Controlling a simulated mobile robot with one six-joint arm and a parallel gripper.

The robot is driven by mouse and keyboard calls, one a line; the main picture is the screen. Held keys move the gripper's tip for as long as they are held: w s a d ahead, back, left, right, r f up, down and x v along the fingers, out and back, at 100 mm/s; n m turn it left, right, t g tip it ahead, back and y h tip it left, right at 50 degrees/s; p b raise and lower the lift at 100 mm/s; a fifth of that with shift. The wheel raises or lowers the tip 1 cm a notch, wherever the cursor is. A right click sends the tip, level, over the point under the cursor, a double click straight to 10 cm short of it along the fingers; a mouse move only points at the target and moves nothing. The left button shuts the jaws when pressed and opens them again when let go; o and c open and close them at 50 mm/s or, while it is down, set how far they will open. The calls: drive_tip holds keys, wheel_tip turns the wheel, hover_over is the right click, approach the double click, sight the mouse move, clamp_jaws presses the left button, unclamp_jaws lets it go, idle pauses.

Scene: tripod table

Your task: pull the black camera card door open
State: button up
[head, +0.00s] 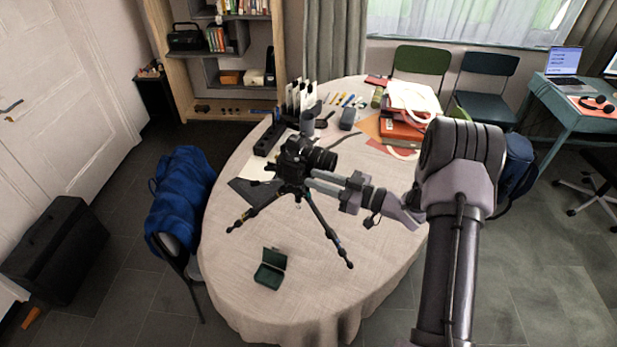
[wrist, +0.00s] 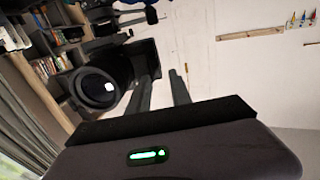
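The black camera (head: 297,158) sits on a black tripod (head: 318,222) on the table, its lens pointing right in the head view. In the wrist view the camera (wrist: 125,62) fills the upper left, with its round lens facing me. My gripper (head: 311,181) is at the camera's lower right side, below the lens. In the wrist view the two fingers of my gripper (wrist: 161,78) stand apart with a gap between them, and nothing shows held. The left finger overlaps the camera's edge; I cannot tell whether it touches. The card door cannot be made out in either view.
The oval table (head: 235,290) has a light cloth. A small open green box (head: 270,268) lies near its front. A chair with a blue jacket (head: 180,195) is at the left.

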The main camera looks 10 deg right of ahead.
sight(292, 170)
drive_tip(key=shift+x, duration=1.5)
clamp_jaws()
